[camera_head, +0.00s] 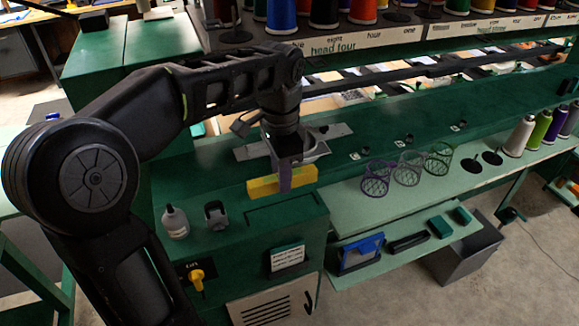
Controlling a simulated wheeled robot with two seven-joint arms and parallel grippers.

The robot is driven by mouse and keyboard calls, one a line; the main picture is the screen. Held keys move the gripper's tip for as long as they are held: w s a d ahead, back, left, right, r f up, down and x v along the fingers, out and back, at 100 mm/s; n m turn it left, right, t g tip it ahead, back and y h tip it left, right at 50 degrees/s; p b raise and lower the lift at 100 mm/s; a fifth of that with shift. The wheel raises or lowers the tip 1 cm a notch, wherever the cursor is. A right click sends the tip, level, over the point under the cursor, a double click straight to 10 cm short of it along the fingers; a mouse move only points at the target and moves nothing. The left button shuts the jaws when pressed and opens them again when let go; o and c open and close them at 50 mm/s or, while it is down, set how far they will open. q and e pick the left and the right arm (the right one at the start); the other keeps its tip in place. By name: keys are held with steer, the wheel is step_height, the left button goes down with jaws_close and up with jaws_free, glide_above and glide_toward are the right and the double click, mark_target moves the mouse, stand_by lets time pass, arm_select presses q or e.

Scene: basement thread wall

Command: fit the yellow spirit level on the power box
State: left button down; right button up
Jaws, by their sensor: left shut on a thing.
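The yellow spirit level (263,187) is a short yellow bar, lying roughly level over the back of the green power box (240,234). My left gripper (285,182) reaches down from above and is shut around the middle of the level, with a finger covering part of its near face. I cannot tell whether the level touches the box top or hovers just above it. The box top has a dark rectangular outline in front of the level, and its front carries a yellow switch (197,277) and a white label. My right gripper is not in view.
A small white bottle (175,223) and a dark clip-like item (216,215) stand on the box's left side. Purple, grey and green mesh cups (407,170) lie on the shelf to the right. Thread spools (280,18) line the rack above. A grey bin (465,255) stands on the floor.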

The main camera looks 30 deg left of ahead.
mark_target(281, 209)
arm_select(q)
steer(key=shift+s+r, duration=0.15)
steer(key=shift+s, duration=0.2)
steer(key=shift+w+f, duration=0.2)
steer(key=shift+f, duration=0.05)
steer(key=shift+s+f+b, duration=0.1)
steer(key=shift+f+b, duration=0.7)
steer(key=shift+b, duration=0.05)
step_height(281, 209, down, 3)
steer(key=b, duration=0.2)
steer(key=shift+b, duration=0.3)
steer(key=shift+f, duration=0.5)
steer(key=shift+f+b, duration=0.25)
steer(key=shift+b, duration=0.15)
